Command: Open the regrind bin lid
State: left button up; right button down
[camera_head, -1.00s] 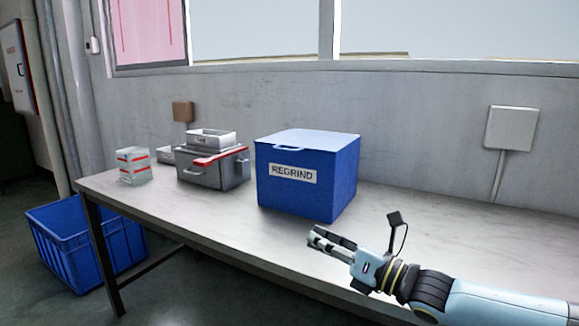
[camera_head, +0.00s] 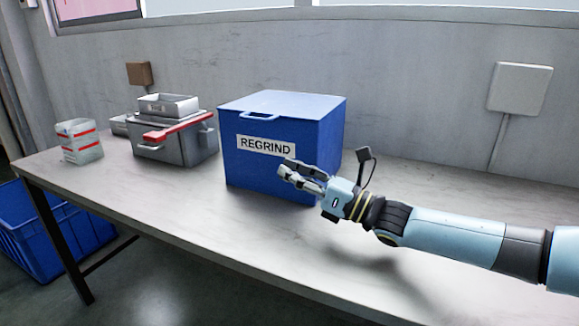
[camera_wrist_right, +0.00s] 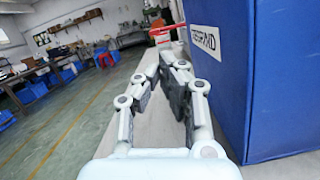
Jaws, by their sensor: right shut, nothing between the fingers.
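The blue regrind bin (camera_head: 265,170) stands on the table with a white REGRIND label on its front. Its lid (camera_head: 285,106) lies closed on top, with a small handle (camera_head: 259,115) at the front edge. My right gripper (camera_head: 286,170) is shut and empty. My left gripper is not in view.
A grey metal box (camera_head: 175,145) with a red bar and a tray on top stands left of the bin. A clear container with red stripes (camera_head: 80,142) is farther left. A blue crate (camera_head: 40,235) sits on the floor. The table front (camera_head: 200,220) is clear.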

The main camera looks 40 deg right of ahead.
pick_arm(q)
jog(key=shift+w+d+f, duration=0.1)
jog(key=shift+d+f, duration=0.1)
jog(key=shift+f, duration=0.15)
pick_arm(e)
jog(key=w+a+r, duration=0.1)
jog(key=w+r, duration=0.4)
jog(key=w, duration=0.2)
jog(key=shift+w+a+r, duration=0.15)
jog(key=shift+a+r, duration=0.1)
jog(key=shift+a, duration=0.05)
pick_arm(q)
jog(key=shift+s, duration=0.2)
